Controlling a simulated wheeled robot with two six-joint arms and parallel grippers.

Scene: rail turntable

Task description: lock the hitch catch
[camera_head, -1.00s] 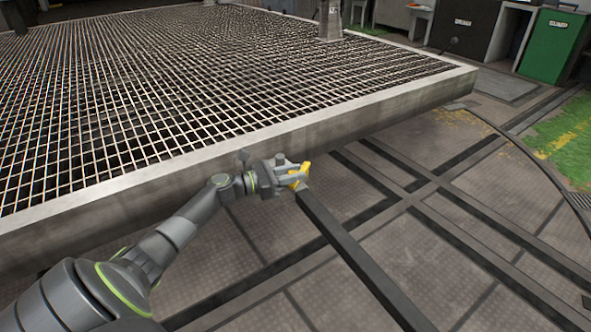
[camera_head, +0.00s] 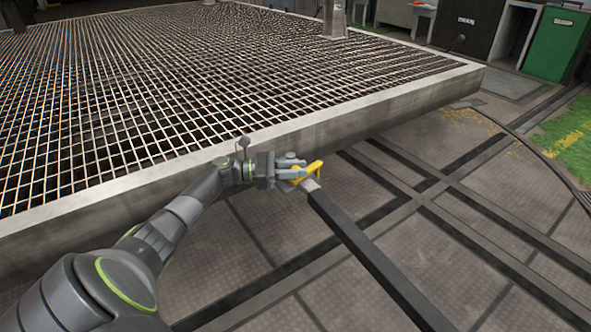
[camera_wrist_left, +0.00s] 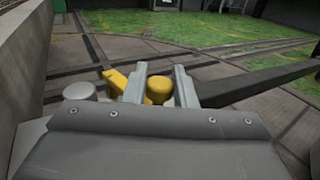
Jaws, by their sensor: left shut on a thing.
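The yellow hitch catch (camera_head: 313,167) sits at the end of a dark drawbar (camera_head: 365,245), close to the side of the grated platform. In the left wrist view the catch shows as a yellow arm (camera_wrist_left: 116,79) and a round yellow knob (camera_wrist_left: 158,88). My left gripper (camera_head: 299,172) reaches in from the left. Its two fingers (camera_wrist_left: 162,86) stand on either side of the knob and are shut on it. The gripper hides part of the catch and hitch. My right gripper is in neither view.
The platform's thick rim (camera_head: 330,130) runs just behind my left gripper. A round grey post top (camera_wrist_left: 80,90) stands left of the fingers in the wrist view. Dark rails (camera_head: 450,215) cross the floor at the right, which is otherwise clear.

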